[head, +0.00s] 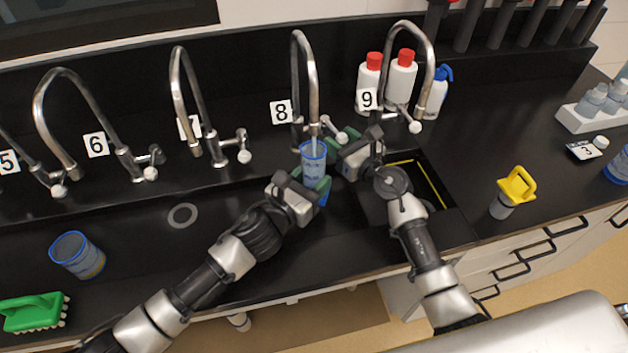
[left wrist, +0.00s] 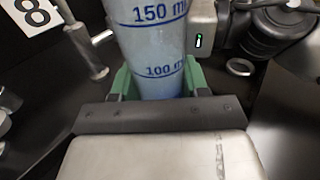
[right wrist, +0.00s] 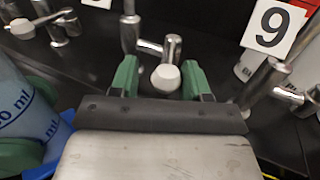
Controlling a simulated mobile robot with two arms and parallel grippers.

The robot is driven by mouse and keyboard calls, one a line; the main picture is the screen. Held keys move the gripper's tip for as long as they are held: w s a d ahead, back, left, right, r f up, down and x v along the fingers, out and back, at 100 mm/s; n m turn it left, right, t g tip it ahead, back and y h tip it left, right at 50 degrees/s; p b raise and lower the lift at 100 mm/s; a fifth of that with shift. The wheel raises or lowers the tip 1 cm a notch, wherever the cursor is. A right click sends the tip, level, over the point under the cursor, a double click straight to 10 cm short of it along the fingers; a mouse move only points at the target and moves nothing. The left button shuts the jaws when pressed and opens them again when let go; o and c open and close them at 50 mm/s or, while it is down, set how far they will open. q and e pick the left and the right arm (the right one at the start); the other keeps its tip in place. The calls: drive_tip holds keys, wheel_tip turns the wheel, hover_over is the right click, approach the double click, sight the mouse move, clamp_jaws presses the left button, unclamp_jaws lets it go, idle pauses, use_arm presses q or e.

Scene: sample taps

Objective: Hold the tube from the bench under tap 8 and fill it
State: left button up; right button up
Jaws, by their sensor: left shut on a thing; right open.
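The clear tube (head: 313,158) with blue markings and a blue rim stands roughly upright under the spout of tap 8 (head: 312,80). A thin pale streak between spout and tube looks like water. My left gripper (head: 313,184) is shut on the tube; in the left wrist view the tube (left wrist: 150,45) shows the 100 and 150 ml marks. Its contents look pale blue; the level is unclear. My right gripper (head: 345,147) is open at tap 8's handle. In the right wrist view the handle's white knob (right wrist: 165,77) lies between the open green fingers.
Tap 9 (head: 428,55) stands just right, with white bottles (head: 403,78) behind it. Another blue-rimmed container (head: 77,255) and a green brush (head: 33,312) are at left. A yellow-topped object (head: 516,187) is at right.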

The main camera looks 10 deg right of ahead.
use_arm(q)
drive_tip(key=shift+d, duration=0.1)
use_arm(e)
drive_tip(key=shift+s+a+v, duration=0.1)
drive_tip(key=shift+a+v, duration=0.15)
drive_tip(key=shift+v, duration=0.9)
drive_tip(key=shift+s+a+v, duration=0.15)
drive_tip(key=shift+a+v, duration=0.1)
drive_tip(key=shift+v, duration=0.9)
drive_tip(key=shift+s+a+v, duration=0.1)
drive_tip(key=shift+a+v, duration=0.15)
drive_tip(key=shift+v, duration=0.85)
use_arm(q)
drive_tip(key=shift+s+d+p, duration=0.15)
drive_tip(key=shift+s+p, duration=0.85)
drive_tip(key=shift+s, duration=5)
use_arm(e)
drive_tip(key=shift+r, duration=1)
